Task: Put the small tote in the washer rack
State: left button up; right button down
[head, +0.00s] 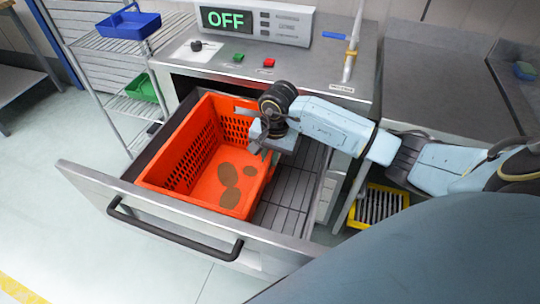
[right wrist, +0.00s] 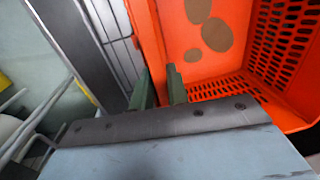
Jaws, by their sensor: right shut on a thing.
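The small orange tote (head: 232,205) sits inside the pulled-out washer drawer, on the left part of the slatted rack (head: 290,185). Its walls are perforated and several brown patches mark its floor. My right gripper (head: 264,150) is at the tote's right wall, shut on its rim. In the right wrist view the green fingers (right wrist: 160,88) straddle the wall of the orange tote (right wrist: 225,65). The tote's far right corner is hidden behind my right wrist. My left gripper is not in view.
The drawer front (head: 185,215) with a black handle stands out into the room. The rack is bare right of the tote. The washer panel (head: 255,22) reads OFF, above green and red buttons. A wire shelf at left holds a blue bin (head: 128,25) and a green bin (head: 142,88).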

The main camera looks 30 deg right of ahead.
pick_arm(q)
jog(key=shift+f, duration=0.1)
pick_arm(e)
jog(key=shift+w, duration=0.1)
jog(key=c, duration=1.4)
grip_release()
jog(key=shift+o, duration=0.2)
jog(key=shift+r, duration=0.1)
jog(key=shift+r, duration=0.35)
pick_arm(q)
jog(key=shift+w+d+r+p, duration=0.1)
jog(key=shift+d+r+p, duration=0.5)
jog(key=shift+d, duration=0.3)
pick_arm(e)
notch_tip(320, 180, up, 11)
jog(key=s, duration=0.1)
jog(key=shift+d, duration=0.35)
jog(key=shift+s, duration=0.1)
